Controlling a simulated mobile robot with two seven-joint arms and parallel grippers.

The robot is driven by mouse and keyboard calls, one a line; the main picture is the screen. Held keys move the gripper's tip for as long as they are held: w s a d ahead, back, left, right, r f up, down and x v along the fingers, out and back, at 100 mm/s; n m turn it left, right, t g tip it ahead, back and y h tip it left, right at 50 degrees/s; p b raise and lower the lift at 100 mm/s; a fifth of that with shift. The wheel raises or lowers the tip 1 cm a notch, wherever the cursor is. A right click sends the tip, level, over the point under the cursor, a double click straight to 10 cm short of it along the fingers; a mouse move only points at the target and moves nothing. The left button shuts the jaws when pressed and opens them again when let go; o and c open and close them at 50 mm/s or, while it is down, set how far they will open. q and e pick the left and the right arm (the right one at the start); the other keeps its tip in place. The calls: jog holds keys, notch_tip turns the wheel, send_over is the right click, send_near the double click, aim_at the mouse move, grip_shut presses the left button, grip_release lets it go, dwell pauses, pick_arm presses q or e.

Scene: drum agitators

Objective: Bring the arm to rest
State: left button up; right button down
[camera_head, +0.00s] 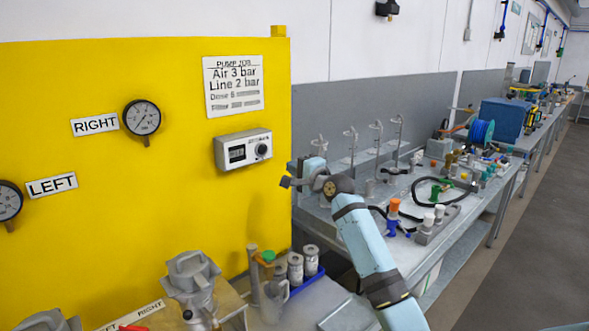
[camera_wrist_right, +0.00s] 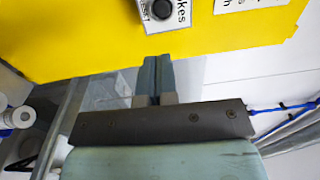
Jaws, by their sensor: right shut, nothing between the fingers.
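My right arm (camera_head: 371,245) reaches up from the bottom of the head view. My right gripper (camera_head: 287,182) is at its far end, shut and empty, in front of the right edge of the yellow panel (camera_head: 200,130). In the right wrist view the two fingers (camera_wrist_right: 157,66) lie together with nothing between them, pointing toward the yellow panel (camera_wrist_right: 90,45). It appears clear of the panel, though the exact gap cannot be told. My left gripper does not show.
A grey control box (camera_head: 243,150) is on the panel, left of the gripper. Gauges (camera_head: 142,117) hang further left. Below stand a grey agitator (camera_head: 192,280) and several cans (camera_head: 295,268). A cluttered bench (camera_head: 440,250) runs back right; the floor (camera_head: 540,230) beside it is clear.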

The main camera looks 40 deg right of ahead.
jog(key=shift+s, duration=0.1)
dwell(0.4)
jog(key=s+a+f+n+g, duration=0.1)
jog(key=s+a+f+n, duration=0.3)
jog(key=f, duration=0.5)
jog(key=s+a+f+n+g, duration=0.2)
jog(key=s+a+f, duration=0.25)
jog(key=f, duration=0.35)
jog(key=s+a+f+n+g, duration=0.1)
jog(key=s+a+f+n, duration=0.3)
jog(key=f, duration=0.5)
jog(key=s+a+f+n+g, duration=0.1)
jog(key=s+a+f+n, duration=0.2)
jog(key=s, duration=0.6)
jog(key=s+a+f+n+g+y+p, duration=0.1)
jog(key=s+a+f+n, duration=0.2)
jog(key=s+a+f, duration=0.4)
jog(key=s+a+f+n+g+y, duration=0.1)
jog(key=s+a+f+n, duration=0.3)
jog(key=s+a, duration=0.3)
jog(key=s+f, duration=0.1)
jog(key=s, duration=0.4)
jog(key=shift+a+f+p, duration=0.15)
jog(key=shift+a+p, duration=0.1)
jog(key=shift+p, duration=0.05)
